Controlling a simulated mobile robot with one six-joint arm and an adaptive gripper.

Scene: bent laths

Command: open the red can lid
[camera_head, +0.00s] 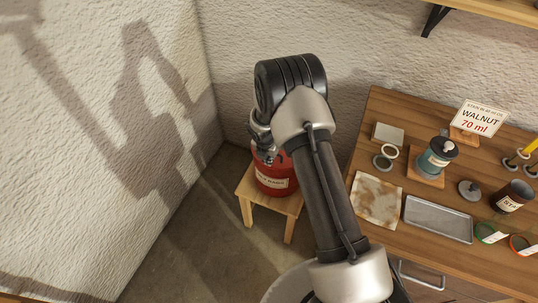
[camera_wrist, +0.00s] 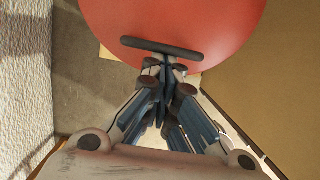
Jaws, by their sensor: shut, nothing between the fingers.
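The red can (camera_head: 275,182) with a pale label stands on a small wooden stool (camera_head: 247,190) in the corner. My arm hides much of its top in the head view. In the wrist view the round red lid (camera_wrist: 205,22) fills the upper middle, with a dark bar (camera_wrist: 160,47) across its near edge. My gripper (camera_wrist: 165,66) is shut and empty, its fingertips close below the bar in that view. I cannot tell whether they touch it. In the head view my gripper (camera_head: 264,150) is at the can's upper part, partly hidden by my wrist.
A wooden workbench (camera_head: 385,115) stands to the right. It holds a walnut sign (camera_head: 480,118), a teal can (camera_head: 435,158), a metal tray (camera_head: 438,219), a stained cloth (camera_head: 376,199), a dark cup (camera_head: 512,196) and rings. Walls close off the corner behind and left of the stool.

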